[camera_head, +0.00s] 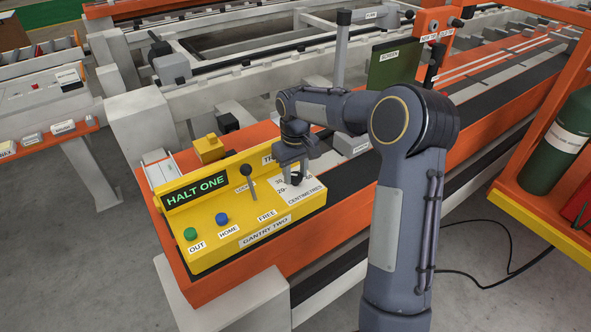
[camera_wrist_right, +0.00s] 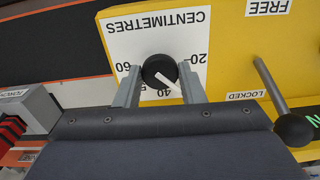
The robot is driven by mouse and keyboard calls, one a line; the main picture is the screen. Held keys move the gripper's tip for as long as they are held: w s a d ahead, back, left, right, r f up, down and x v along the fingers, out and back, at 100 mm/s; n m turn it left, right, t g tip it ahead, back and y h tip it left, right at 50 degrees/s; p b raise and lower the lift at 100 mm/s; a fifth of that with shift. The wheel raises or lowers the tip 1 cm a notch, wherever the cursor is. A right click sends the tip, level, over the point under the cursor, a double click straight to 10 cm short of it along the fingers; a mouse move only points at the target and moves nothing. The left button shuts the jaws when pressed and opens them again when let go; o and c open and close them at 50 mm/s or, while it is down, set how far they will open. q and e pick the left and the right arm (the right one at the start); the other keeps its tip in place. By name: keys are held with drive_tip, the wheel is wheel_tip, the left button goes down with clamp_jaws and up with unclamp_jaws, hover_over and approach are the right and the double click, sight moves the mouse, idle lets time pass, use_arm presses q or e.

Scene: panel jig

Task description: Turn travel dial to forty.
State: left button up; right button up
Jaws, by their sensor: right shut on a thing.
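The travel dial (camera_wrist_right: 158,70) is a round black knob with a white pointer, on a white scale plate (camera_wrist_right: 122,45) marked CENTIMETRES. The wrist view shows the plate upside down. The pointer aims to the lower right, between the 40 and 20 marks, apart from the 40; the gripper hides part of the scale. My right gripper (camera_wrist_right: 160,76) has one finger on each side of the dial and is shut on it. In the head view the right gripper (camera_head: 293,171) reaches down onto the dial (camera_head: 296,179) at the panel's right end. My left gripper is out of view.
The yellow GANTRY TWO panel (camera_head: 235,213) has a HALT ONE display (camera_head: 195,190), a green OUT button (camera_head: 190,234) and a blue HOME button (camera_head: 222,219). A lever (camera_head: 250,185) stands left of the dial; its ball knob (camera_wrist_right: 294,130) is close to the gripper.

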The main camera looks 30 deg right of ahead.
sight(296, 176)
drive_tip(key=m, duration=0.4)
drive_tip(key=shift+m+p, duration=0.3)
drive_tip(key=shift+p, duration=0.05)
drive_tip(key=shift+m+p, duration=0.3)
drive_tip(key=shift+m, duration=1.6)
drive_tip(key=o, duration=1)
drive_tip(key=shift+r, duration=3.9)
